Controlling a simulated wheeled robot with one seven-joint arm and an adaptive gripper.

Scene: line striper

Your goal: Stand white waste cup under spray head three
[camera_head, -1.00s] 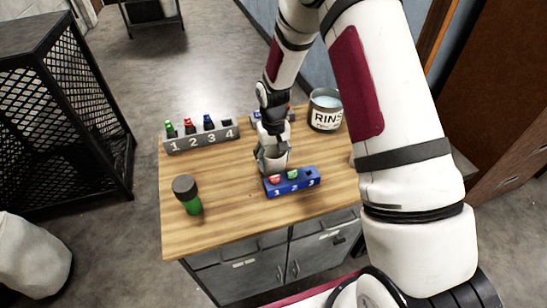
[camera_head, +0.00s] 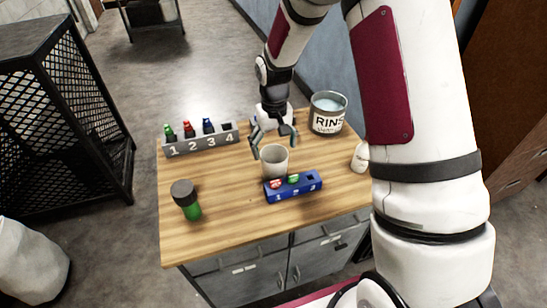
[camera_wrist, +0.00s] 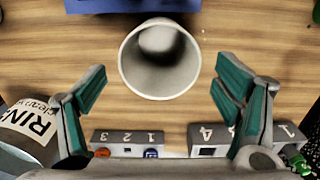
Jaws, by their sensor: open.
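A plain white cup (camera_head: 274,161) stands upright on the wooden table, just behind the blue block (camera_head: 293,187) numbered 1 to 3. Its open mouth shows in the wrist view (camera_wrist: 160,60). My gripper (camera_head: 274,148) is open and empty, above and behind the cup, with its fingers apart from it. The blue block holds a red piece and a green piece; its place at 3 shows a dark square. A second white cup (camera_head: 360,158) with faint marking stands at the right, partly behind my arm. I cannot tell which is the waste cup, nor clearly identify a spray head.
A grey rack (camera_head: 200,142) numbered 1 to 4 holds green, red and blue bottles; place 4 looks empty. A rinse can (camera_head: 327,115) stands at the back right. A dark-capped green bottle (camera_head: 187,200) stands front left. A small numbered rack (camera_wrist: 128,138) lies behind my gripper.

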